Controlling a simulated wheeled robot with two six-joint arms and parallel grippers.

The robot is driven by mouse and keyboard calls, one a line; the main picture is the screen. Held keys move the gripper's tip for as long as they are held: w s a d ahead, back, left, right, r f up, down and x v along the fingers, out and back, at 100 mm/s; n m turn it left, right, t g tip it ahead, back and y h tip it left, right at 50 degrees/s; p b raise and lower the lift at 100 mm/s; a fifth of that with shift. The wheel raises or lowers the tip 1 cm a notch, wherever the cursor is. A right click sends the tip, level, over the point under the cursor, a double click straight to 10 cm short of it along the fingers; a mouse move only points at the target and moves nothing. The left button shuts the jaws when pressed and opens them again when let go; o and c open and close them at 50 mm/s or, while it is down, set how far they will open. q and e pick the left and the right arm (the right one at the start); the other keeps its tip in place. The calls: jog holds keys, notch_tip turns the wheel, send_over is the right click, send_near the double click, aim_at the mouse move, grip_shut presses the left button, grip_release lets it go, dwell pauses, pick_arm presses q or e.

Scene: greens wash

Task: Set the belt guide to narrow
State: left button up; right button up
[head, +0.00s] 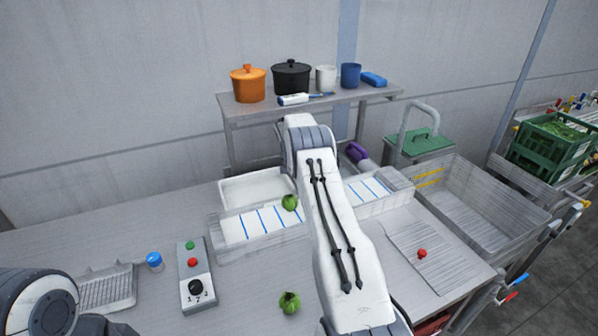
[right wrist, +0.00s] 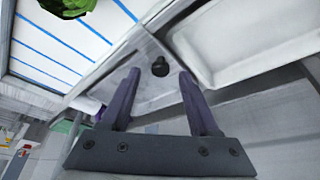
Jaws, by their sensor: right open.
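The belt (head: 262,222) is a white band with blue cross lines inside a clear-walled channel; it also shows in the right wrist view (right wrist: 45,45). A black knob (right wrist: 160,67) sits on a grey strip between the belt and a white tray; I cannot tell its setting. My right gripper (right wrist: 159,76) is open, its two dark fingers on either side of the knob in the picture. Contact cannot be told. In the head view my right arm hides this gripper and the knob. Only a part of my left arm shows at the lower left.
A green vegetable (head: 289,202) is on the belt and another (head: 289,302) on the table. A control box (head: 196,272) with green and red buttons and a black dial stands left. A white tray (head: 256,188) lies behind the belt. A shelf (head: 330,98) holds pots and cups.

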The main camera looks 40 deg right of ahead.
jog(key=shift+w+d+f, duration=0.15)
jog(key=shift+d+f, duration=0.05)
jog(key=shift+f, duration=0.45)
grip_shut()
dwell(1.0)
